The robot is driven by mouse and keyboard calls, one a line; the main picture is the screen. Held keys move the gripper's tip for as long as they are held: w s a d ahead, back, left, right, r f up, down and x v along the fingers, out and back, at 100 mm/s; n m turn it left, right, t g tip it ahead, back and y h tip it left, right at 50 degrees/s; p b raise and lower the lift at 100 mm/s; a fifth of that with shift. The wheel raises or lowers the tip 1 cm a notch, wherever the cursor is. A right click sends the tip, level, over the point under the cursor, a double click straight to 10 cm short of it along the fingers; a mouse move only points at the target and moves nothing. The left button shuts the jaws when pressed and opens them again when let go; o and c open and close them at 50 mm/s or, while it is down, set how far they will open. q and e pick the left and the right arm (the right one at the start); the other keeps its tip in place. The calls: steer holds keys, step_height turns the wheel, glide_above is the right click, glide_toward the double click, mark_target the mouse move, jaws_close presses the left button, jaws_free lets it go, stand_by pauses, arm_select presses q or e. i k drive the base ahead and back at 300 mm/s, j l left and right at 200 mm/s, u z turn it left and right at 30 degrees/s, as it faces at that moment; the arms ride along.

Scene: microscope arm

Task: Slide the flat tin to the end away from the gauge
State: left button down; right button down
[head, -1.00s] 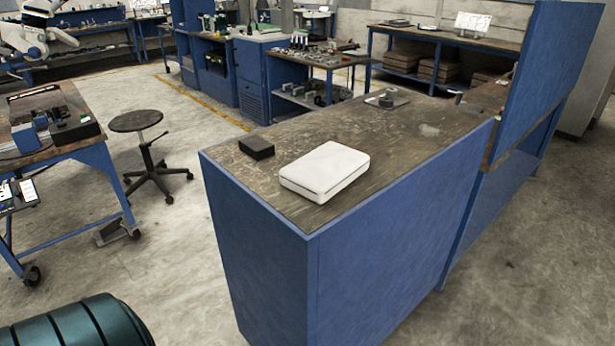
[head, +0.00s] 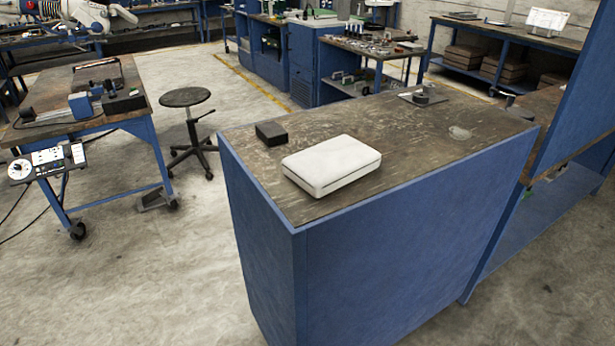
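The flat tin (head: 331,163), a white slab with rounded corners, lies flat on the worn top of a blue cabinet (head: 400,238), near its front left end. A small grey round object on a thin plate (head: 424,97) sits toward the far end of the same top. It may be the gauge, but it is too small to tell. Neither of my grippers is in view, and nothing touches the tin.
A small black block (head: 270,133) lies just left of the tin. A pale flat patch (head: 460,133) is toward the right edge. The middle of the top is clear. A stool (head: 186,98) and a blue-legged table (head: 85,125) stand left, with open floor between.

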mark_target(321, 169)
steer(key=i+l+u, duration=0.1)
steer(key=l+u, duration=0.6)
steer(key=l, duration=0.15)
steer(key=l+u, duration=0.35)
